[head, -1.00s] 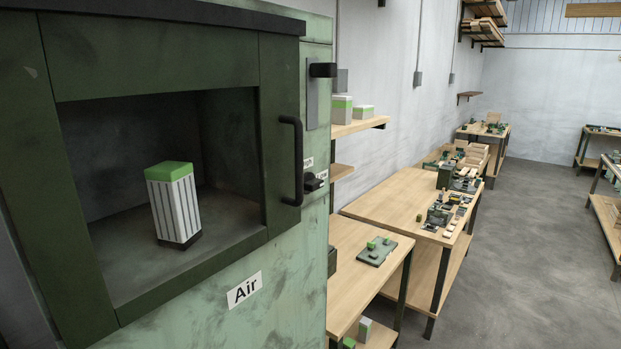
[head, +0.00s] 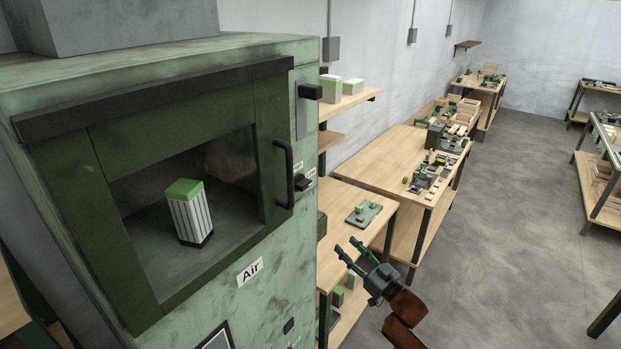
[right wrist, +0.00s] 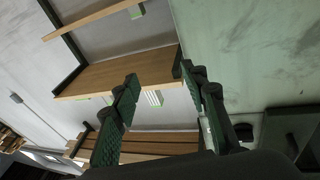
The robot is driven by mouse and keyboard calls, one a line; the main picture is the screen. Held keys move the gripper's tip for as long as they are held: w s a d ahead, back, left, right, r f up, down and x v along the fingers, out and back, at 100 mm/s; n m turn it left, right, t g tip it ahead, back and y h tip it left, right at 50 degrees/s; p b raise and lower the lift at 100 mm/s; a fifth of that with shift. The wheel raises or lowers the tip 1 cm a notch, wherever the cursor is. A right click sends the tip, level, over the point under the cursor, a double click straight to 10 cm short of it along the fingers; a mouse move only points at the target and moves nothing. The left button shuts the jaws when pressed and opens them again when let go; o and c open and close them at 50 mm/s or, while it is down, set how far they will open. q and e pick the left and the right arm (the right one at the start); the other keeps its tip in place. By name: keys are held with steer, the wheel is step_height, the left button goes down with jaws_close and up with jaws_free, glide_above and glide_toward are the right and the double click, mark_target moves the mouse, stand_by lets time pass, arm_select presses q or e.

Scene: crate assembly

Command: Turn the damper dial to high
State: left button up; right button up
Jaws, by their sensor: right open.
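The dial, a small black knob (head: 303,183), sticks out from the right side of the green cabinet (head: 292,235), with small white labels beside it. The label text is too small to read, and I cannot tell the dial's setting. My right gripper (head: 347,246) is open and empty, below and to the right of the dial and apart from it. In the right wrist view its two fingers (right wrist: 158,78) are spread. A dark part (right wrist: 243,132) at the green surface there may be the dial; I cannot tell. My left gripper is not in view.
A black door handle (head: 284,175) and a black lever (head: 310,92) stand out from the cabinet near the dial. A green-topped block (head: 188,212) is behind the cabinet's window. Wooden tables (head: 345,205) and shelves (head: 352,104) stand to the right. Open floor lies further right.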

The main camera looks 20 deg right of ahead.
mark_target(308, 186)
steer(key=s+a+r+n+y+p, duration=0.2)
steer(key=s+a+r+y, duration=0.15)
steer(key=r, duration=0.85)
steer(key=s+a+r+n+y+p, duration=0.25)
steer(key=a+r, duration=0.25)
steer(key=r, duration=0.6)
steer(key=shift+m+g+y, duration=0.25)
steer(key=shift+g+y, duration=0.05)
steer(key=p+x, duration=0.1)
steer(key=x, duration=0.7)
steer(key=shift+s+a+f+p, duration=0.1)
steer(key=shift+f+p, duration=0.05)
steer(key=shift+p, duration=0.25)
steer(key=shift+c, duration=0.2)
steer(key=c, duration=0.9)
steer(key=shift+o, duration=0.2)
